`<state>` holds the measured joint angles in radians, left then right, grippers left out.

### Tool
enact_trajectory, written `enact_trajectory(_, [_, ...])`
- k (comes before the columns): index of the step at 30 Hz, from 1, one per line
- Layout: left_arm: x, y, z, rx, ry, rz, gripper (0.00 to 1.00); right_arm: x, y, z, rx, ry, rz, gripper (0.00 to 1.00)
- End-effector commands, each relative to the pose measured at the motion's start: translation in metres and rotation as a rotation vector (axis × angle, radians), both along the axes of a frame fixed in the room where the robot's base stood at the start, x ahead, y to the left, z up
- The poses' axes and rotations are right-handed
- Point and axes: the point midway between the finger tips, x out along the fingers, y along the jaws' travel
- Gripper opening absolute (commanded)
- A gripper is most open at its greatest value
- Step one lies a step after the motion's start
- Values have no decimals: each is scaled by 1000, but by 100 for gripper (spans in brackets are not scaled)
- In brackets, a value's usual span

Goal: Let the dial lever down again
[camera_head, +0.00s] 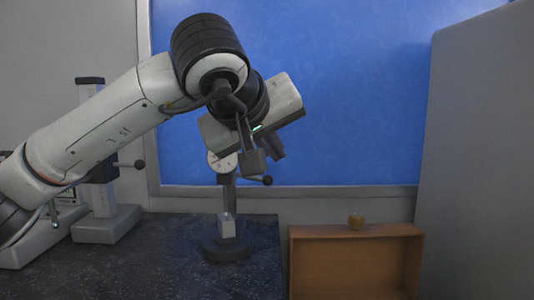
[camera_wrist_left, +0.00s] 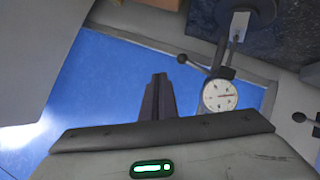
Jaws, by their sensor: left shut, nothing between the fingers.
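The dial gauge (camera_head: 222,161) stands on a dark round base (camera_head: 228,249) at the table's right end, partly hidden behind my left gripper. Its lever ends in a black ball (camera_head: 267,181) that sticks out to the right of the stem. In the left wrist view the white dial face (camera_wrist_left: 220,95) and the lever ball (camera_wrist_left: 182,58) both show. My left gripper (camera_head: 274,152) is shut and empty, above the lever ball in the head view. In the wrist view its closed fingers (camera_wrist_left: 158,95) are apart from the lever. My right gripper is out of view.
A small light block (camera_head: 227,226) sits under the gauge. A grey stand (camera_head: 105,215) with another black-ball lever (camera_head: 140,164) is at left.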

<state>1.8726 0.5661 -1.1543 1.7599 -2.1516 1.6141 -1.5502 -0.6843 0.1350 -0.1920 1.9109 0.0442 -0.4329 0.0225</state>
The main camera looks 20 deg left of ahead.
Motion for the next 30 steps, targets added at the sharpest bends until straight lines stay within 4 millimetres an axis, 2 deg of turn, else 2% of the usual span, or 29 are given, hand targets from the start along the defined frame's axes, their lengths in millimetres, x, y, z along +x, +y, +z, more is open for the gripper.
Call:
enact_trajectory(1, [-11,-6,8,1,-7,-4,0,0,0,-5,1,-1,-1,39])
enact_trajectory(6, [-40,-21,29,1,-5,-3,0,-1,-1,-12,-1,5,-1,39])
enact_trajectory(12, [-63,-32,46,0,-2,0,0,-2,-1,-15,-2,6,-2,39])
enact_trajectory(18, [-72,-36,52,-1,-1,1,0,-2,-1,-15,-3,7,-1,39])
enact_trajectory(30, [-72,-36,52,-1,-1,1,0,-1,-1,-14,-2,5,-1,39])
